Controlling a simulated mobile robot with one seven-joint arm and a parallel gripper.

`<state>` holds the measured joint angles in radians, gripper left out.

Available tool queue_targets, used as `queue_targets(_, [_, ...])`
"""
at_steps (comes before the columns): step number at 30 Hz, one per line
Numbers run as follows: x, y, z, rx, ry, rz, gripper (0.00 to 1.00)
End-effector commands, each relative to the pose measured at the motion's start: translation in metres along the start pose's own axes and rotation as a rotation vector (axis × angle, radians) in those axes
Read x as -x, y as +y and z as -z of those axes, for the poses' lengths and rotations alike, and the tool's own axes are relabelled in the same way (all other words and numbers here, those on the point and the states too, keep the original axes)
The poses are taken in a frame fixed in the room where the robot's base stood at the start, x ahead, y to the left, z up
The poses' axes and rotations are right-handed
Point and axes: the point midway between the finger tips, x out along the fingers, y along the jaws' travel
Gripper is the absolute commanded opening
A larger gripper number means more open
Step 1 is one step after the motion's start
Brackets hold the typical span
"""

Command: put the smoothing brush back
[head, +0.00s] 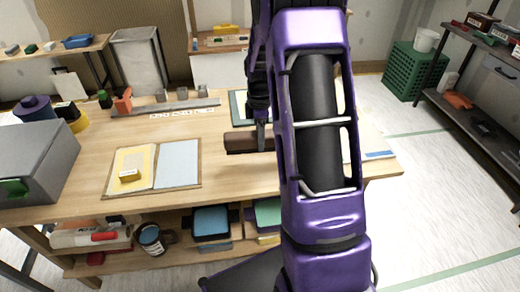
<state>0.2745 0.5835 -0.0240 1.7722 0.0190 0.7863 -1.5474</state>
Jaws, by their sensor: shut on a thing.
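The smoothing brush appears as a long dark brown bar (239,143) on or just above the middle of the wooden table (205,183). My gripper (261,142) points down at the bar's right part and is shut on it. My purple arm hides the bar's right end and the table behind it. I cannot tell whether the bar touches the table top.
An open book-like board (178,165) with a yellow block (130,176) lies left of the brush. A grey box (38,150) stands at the table's left end. A metal rail (165,107) runs along the back. Bare wood lies between board and brush.

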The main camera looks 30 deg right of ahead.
Motion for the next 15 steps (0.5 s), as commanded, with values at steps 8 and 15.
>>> queue_targets(8, [-0.039, 0.0, 0.0, 0.0, 0.0, 0.001, 0.0])
queue_targets(15, [-0.043, 0.0, 0.0, 0.0, 0.0, -0.001, 0.0])
